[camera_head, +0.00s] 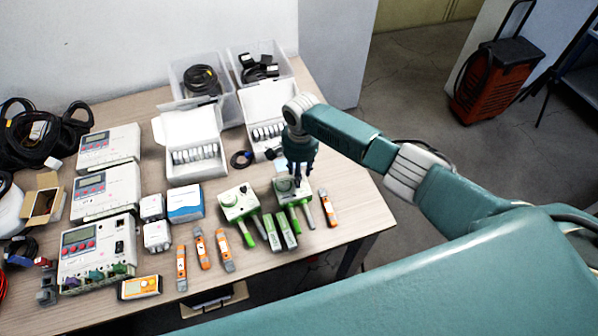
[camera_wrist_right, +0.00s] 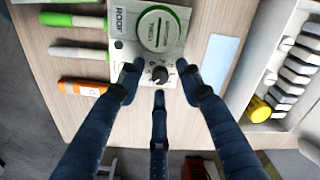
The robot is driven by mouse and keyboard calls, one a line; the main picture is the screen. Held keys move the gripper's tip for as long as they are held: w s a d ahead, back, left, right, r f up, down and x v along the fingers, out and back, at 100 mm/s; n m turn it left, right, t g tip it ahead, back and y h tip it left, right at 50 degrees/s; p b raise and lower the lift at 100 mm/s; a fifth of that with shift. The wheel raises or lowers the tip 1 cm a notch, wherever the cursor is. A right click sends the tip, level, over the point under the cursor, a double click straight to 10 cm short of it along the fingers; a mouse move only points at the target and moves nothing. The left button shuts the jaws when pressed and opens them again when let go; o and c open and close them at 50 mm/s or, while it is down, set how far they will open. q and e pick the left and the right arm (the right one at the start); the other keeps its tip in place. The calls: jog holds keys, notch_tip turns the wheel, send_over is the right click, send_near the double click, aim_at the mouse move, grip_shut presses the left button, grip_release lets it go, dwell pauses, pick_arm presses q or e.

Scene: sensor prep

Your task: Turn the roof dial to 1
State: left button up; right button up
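The roof device is a pale box with a green round cap and the label ROOF (camera_wrist_right: 118,18) in the right wrist view. Its small black dial (camera_wrist_right: 160,74) sits below the cap, with printed marks around it too small to read surely. My right gripper (camera_wrist_right: 160,80) has its three dark fingers spread around the dial, with visible gaps to it; whether any tip touches cannot be told. In the head view my right gripper (camera_head: 299,170) points down over the roof device (camera_head: 282,187), hiding most of its top. My left gripper is not in view.
A similar device with a dial (camera_head: 238,202) stands just left. Green-grey and orange handheld tools (camera_head: 327,207) lie close by. Open white boxes (camera_head: 268,112) stand behind. The table's right front corner (camera_head: 365,215) is clear.

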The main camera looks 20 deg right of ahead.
grip_shut()
jog(key=shift+n, duration=0.4)
